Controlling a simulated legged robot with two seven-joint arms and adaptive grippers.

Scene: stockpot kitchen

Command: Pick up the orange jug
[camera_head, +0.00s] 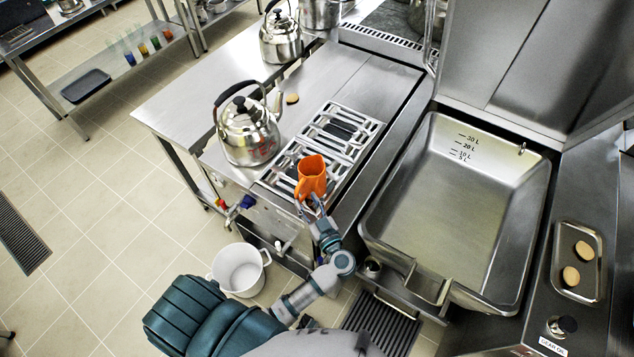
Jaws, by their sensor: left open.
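The orange jug (312,174) stands on the front part of the stove grate, with its handle toward the left. My left gripper (311,206) is at the near side of the jug, just below it in the picture, with its fingers apart. I cannot tell whether a finger touches the jug. Nothing shows held between the fingers. My right gripper is not in view.
A steel kettle (248,134) stands left of the grate (342,133), and another kettle (281,40) stands farther back. A deep steel pan (450,210) lies to the right. A white pot (239,270) is on the floor below. A small tray (578,290) is at far right.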

